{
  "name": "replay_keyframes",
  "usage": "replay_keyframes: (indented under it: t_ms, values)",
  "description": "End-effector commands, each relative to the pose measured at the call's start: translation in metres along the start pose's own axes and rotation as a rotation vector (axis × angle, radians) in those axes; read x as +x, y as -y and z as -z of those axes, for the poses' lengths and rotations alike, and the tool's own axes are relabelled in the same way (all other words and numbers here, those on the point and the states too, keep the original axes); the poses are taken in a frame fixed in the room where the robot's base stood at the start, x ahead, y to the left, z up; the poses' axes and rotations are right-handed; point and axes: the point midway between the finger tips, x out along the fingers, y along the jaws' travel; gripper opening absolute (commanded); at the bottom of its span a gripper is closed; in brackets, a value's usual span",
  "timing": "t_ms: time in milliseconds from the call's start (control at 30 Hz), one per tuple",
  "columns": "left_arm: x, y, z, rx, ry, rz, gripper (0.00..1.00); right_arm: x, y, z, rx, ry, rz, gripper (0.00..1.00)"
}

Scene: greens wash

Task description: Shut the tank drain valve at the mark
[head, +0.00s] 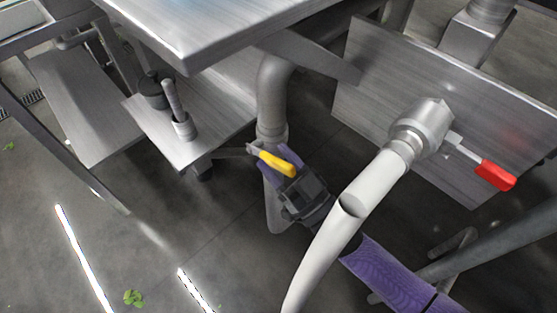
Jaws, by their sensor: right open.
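A yellow-handled lever (272,160) sits on the grey drain pipe (272,95) that comes down from under the steel tank or table. Its handle slants down to the right. A red-handled lever (492,174) sits on a second metal valve body (422,125) at right, with a white hose (350,205) running down from it. I cannot make out a mark by either lever. My right gripper (280,170), purple and dark grey, is open at the yellow handle, which lies over its near end. Contact cannot be told. The hose crosses in front of my right arm. My left gripper is out of view.
A steel top edge (205,60) overhangs above. A low steel shelf (215,125) holds a dark round item (152,92) and an upright metal rod (174,103). A steel panel (355,95) stands behind the red valve. Green leaves (133,298) lie on the floor.

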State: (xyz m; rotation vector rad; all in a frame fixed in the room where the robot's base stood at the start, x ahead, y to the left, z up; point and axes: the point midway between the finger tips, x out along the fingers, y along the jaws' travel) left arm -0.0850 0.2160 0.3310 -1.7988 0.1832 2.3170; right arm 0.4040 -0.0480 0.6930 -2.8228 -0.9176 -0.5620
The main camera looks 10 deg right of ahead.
Motion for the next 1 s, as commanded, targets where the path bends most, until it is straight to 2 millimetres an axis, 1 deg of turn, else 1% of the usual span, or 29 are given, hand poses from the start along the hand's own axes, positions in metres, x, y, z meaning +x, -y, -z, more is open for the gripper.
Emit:
replay_keyframes:
  t_ms: [100, 133, 167, 200, 267, 300, 367, 400, 667, 1000]
  values:
    - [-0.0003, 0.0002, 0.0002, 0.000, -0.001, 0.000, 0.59, -0.0001, 0.0000, 0.0002, 0.000, 0.000, 0.000, 0.56]
    - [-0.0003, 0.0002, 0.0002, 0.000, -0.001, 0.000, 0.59, -0.0002, 0.0000, 0.0002, 0.000, 0.000, 0.000, 0.52]
    - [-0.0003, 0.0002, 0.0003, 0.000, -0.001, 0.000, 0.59, -0.0003, 0.0000, 0.0002, 0.000, 0.000, 0.000, 0.45]
    - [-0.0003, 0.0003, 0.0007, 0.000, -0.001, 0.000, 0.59, -0.0003, 0.0000, 0.0001, 0.000, 0.000, 0.000, 0.37]
    - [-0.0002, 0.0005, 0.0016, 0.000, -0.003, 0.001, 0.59, -0.0004, 0.0000, 0.0001, 0.000, 0.000, 0.000, 0.24]
    - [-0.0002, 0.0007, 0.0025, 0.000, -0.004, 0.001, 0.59, -0.0005, 0.0000, 0.0000, 0.000, 0.000, 0.000, 0.16]
    - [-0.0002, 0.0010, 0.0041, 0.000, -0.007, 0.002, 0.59, -0.0005, 0.0000, 0.0000, 0.000, 0.001, 0.000, 0.03]
    - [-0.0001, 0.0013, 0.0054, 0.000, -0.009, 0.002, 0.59, -0.0006, 0.0000, 0.0000, 0.000, 0.001, 0.000, 0.00]
    - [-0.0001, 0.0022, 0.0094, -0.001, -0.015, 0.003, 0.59, -0.0007, 0.0000, -0.0002, 0.000, 0.001, 0.000, 0.00]
    - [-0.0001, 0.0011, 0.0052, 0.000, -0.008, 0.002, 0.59, -0.0009, 0.0000, -0.0004, 0.000, 0.002, 0.000, 0.00]
